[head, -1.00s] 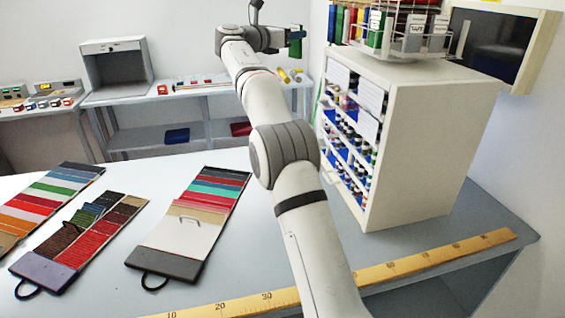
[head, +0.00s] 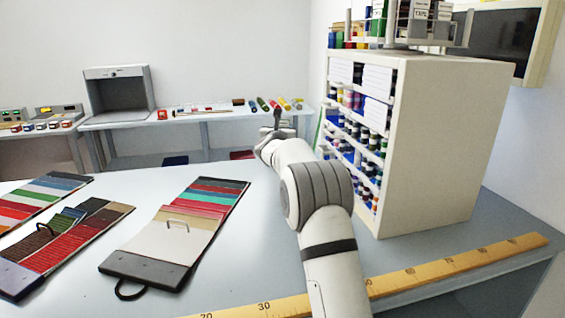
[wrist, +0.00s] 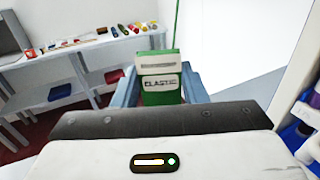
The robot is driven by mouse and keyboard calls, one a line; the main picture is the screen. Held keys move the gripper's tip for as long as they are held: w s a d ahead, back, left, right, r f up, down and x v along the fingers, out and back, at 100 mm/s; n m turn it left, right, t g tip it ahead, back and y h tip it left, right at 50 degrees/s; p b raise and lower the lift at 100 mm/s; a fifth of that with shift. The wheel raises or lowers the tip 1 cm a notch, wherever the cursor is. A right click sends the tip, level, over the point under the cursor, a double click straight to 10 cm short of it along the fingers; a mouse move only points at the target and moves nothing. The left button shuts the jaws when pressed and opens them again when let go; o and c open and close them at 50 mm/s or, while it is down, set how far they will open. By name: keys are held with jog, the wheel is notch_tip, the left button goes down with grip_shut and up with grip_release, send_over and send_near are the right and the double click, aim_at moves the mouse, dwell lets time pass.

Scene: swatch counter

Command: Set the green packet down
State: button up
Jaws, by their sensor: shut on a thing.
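A green packet (wrist: 167,88) with a pale top and a white label reading ELASTIC is upright in the middle of the wrist view. My gripper (wrist: 160,76) is shut on it, with one blue-grey finger on each side. The dark edge of my gripper body hides the packet's lower end. In the head view my arm reaches away past the left side of the shelf cabinet, and its far end hides the packet. I cannot tell what lies directly under the packet.
A white cabinet (head: 440,140) of small bottles stands close on the right, with a wire rack of packets on top. Sample boards (head: 180,235) lie on the left of the counter (head: 255,240). A yellow ruler (head: 460,264) lies along the front. A back bench (head: 215,118) holds rolls.

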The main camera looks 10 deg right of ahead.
notch_tip(320, 180, down, 8)
jog(key=shift+r+b, duration=0.25)
jog(key=shift+b, duration=0.25)
jog(key=shift+f+b, duration=0.25)
jog(key=shift+b, duration=0.1)
jog(key=o, duration=1)
jog(key=shift+r, duration=0.1)
jog(key=shift+c, duration=0.2)
jog(key=shift+r, duration=0.15)
jog(key=shift+r+p, duration=0.15)
jog(key=shift+p, duration=0.35)
jog(key=b+v, duration=0.2)
jog(key=v, duration=1)
